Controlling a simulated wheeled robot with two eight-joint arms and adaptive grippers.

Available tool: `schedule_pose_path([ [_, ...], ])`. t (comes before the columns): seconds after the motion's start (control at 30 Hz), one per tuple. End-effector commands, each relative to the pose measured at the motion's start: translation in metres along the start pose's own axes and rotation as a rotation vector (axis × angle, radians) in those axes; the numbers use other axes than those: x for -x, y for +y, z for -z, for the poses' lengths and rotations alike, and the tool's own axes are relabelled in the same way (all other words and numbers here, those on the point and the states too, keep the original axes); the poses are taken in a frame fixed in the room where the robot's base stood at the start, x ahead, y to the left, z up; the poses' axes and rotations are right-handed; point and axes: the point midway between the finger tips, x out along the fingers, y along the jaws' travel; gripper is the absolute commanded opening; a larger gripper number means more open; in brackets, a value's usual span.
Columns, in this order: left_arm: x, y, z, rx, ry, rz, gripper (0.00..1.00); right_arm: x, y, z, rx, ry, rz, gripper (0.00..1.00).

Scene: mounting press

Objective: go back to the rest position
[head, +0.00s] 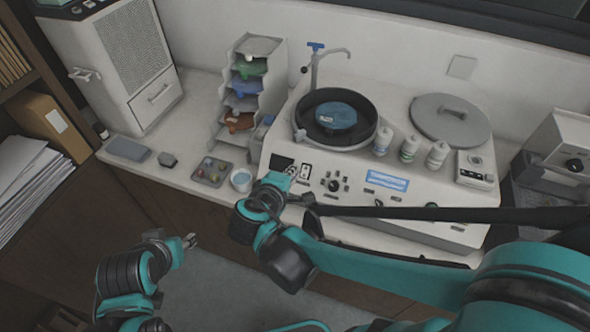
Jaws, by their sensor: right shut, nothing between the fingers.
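My right arm reaches in from the right, and its gripper (288,178) is shut and empty. It is over the front left of the white polishing machine's panel (410,212), near a dark display. I cannot tell whether it touches the panel. My left gripper (190,241) is at the lower left, in front of the counter and apart from it. It is small and I cannot tell whether its fingers are open or shut. My right forearm hides part of the machine's front.
The machine carries a black bowl (355,138) with a blue disc, a tap (314,65), white bottles (409,148) and a grey lid (462,113). To its left are a tiered rack (226,131), a small tray (194,179) and a cup (241,182). Open floor (225,285) lies in front.

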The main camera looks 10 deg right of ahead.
Motion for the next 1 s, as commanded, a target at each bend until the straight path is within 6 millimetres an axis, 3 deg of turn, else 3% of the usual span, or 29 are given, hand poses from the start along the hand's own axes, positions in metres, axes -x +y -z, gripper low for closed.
schedule_pose_path([
  [0.47, 0.000, 0.000, 0.000, 0.000, 0.000, 0.000, 0.41, 0.000, 0.000, 0.000, -0.001, -0.001, 0.001, 0.00],
  [0.57, -0.004, 0.000, -0.003, 0.000, 0.000, 0.000, 0.41, -0.005, -0.005, -0.009, -0.029, -0.006, 0.029, 0.00],
  [0.67, -0.014, 0.000, -0.010, 0.000, 0.000, 0.000, 0.41, -0.015, -0.022, -0.031, -0.124, -0.014, 0.121, 0.00],
  [0.8, -0.034, 0.000, -0.025, 0.000, 0.000, 0.000, 0.41, -0.024, -0.062, -0.075, -0.388, -0.024, 0.320, 0.00],
  [1.0, -0.058, 0.000, -0.042, 0.000, 0.000, 0.000, 0.41, -0.014, -0.106, -0.109, -0.824, -0.011, 0.539, 0.00],
])
